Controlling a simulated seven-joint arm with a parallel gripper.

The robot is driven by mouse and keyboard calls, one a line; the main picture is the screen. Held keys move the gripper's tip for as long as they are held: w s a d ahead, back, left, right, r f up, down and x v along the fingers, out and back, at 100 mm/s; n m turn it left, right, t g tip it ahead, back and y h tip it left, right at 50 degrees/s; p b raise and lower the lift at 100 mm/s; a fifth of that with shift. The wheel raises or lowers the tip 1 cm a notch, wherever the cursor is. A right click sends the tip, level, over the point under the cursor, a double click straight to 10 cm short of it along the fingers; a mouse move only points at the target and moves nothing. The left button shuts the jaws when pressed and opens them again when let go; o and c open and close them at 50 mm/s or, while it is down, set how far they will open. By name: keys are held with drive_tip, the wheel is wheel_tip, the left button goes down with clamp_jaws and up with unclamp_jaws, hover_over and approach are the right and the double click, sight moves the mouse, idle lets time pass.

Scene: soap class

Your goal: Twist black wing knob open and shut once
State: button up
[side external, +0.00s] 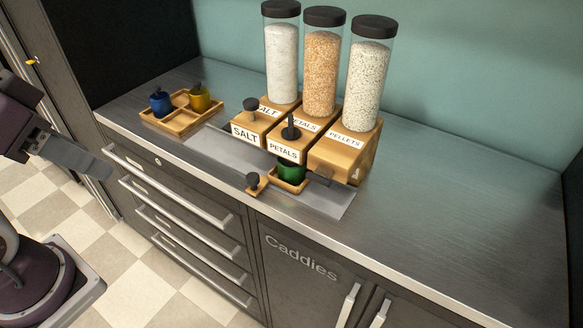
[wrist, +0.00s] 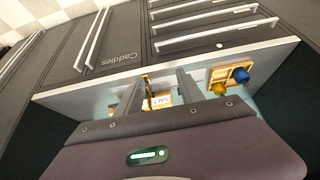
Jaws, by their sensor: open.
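Three wooden dispensers with clear tubes stand on the counter, labelled SALT (side external: 245,133), PETALS (side external: 284,151) and PELLETS (side external: 345,141). Dark knobs show on the salt dispenser (side external: 250,104) and the petals dispenser (side external: 291,128); the petals one looks upright and narrow. A dark lever-like part (side external: 319,178) shows low at the pellets dispenser. I cannot tell for certain which is the black wing knob. My gripper (side external: 108,174) is at the left, in front of the counter, away from the dispensers. In the wrist view its fingers (wrist: 158,88) are apart and empty, with the SALT label (wrist: 161,100) visible between them.
A green cup (side external: 291,171) sits in a small wooden holder below the petals dispenser. A small dark-knobbed wooden piece (side external: 253,184) is at the front edge. A wooden tray (side external: 178,123) holds blue (side external: 161,102) and yellow (side external: 199,98) jars. The right counter (side external: 450,190) is clear.

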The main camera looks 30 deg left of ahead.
drive_tip(key=shift+c, duration=0.9)
drive_tip(key=w+r, duration=0.2)
drive_tip(key=w, duration=0.1)
drive_tip(key=w+d+r+n+g, duration=0.1)
drive_tip(key=w+r, duration=0.1)
drive_tip(key=w, duration=0.1)
drive_tip(key=w+d+r+n, duration=0.1)
drive_tip(key=w+r, duration=0.1)
drive_tip(key=w, duration=0.1)
drive_tip(key=shift+w+r+g+h, duration=0.2)
drive_tip(key=shift+w+g+h, duration=0.05)
drive_tip(key=shift+g+h, duration=0.05)
drive_tip(key=shift+c, duration=0.7)
drive_tip(key=n+g, duration=0.4)
drive_tip(key=n, duration=0.1)
hover_over(291, 119)
wheel_tip(291, 119, down, 6)
drive_tip(key=shift+s+r, duration=0.15)
drive_tip(key=shift+r, duration=0.05)
wheel_tip(291, 119, down, 7)
drive_tip(key=shift+f, duration=0.1)
drive_tip(key=shift+c, duration=0.4)
